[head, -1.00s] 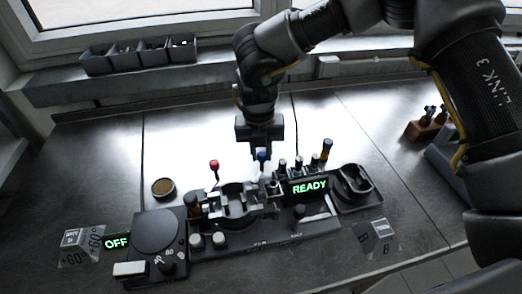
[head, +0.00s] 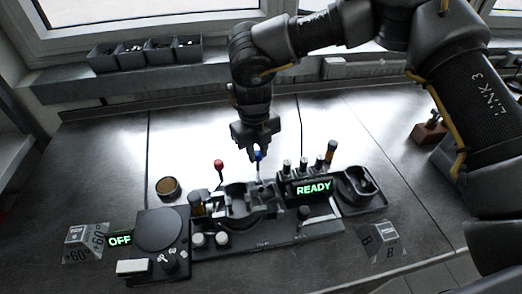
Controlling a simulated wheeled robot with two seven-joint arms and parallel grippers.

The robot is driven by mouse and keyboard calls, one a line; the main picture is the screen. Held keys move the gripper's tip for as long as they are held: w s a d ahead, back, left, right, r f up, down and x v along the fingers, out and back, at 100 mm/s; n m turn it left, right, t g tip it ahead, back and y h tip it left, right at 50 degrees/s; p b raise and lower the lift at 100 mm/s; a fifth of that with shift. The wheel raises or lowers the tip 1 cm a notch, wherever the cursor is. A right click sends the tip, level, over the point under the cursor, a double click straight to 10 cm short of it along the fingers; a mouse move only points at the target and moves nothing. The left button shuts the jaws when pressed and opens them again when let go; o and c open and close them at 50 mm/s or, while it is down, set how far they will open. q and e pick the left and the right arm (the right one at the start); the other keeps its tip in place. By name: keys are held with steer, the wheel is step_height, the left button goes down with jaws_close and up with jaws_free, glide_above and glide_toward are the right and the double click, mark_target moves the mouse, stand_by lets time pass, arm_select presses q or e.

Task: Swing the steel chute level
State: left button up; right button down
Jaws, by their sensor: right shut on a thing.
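The steel chute is not clearly told apart; a grey metal cradle-like part (head: 245,200), which may be it, sits in the middle of the black fixture (head: 290,241). Behind it stand a red-knobbed lever (head: 218,164) and a blue-knobbed lever (head: 257,156). My right gripper (head: 258,153) points down from above and is shut at the blue knob, behind the grey part. Its fingertips are small and partly hidden, so the exact contact is hard to see. My left gripper is out of view.
Several dark posts (head: 303,165) stand right of the gripper, behind a READY display (head: 313,189). A round plate (head: 159,230) and an OFF display (head: 120,239) are at left. A small round tin (head: 168,187) lies behind. The back of the bench is mostly clear.

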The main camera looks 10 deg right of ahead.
steer(key=shift+s+a+n+b, duration=0.15)
steer(key=shift+a+n, duration=0.35)
steer(key=shift+n, duration=1.05)
steer(key=shift+s+a+n+b, duration=0.15)
steer(key=shift+a+n, duration=0.35)
steer(key=shift+n, duration=1.1)
steer(key=shift+s+a+n, duration=0.15)
steer(key=shift+a+n, duration=0.35)
steer(key=shift+n, duration=1.05)
steer(key=c, duration=1.2)
jaws_free()
steer(key=shift+c, duration=0.2)
steer(key=shift+r, duration=0.1)
step_height(320, 180, up, 11)
steer(key=b, duration=0.1)
steer(key=shift+s+a, duration=0.15)
steer(key=shift+s, duration=0.15)
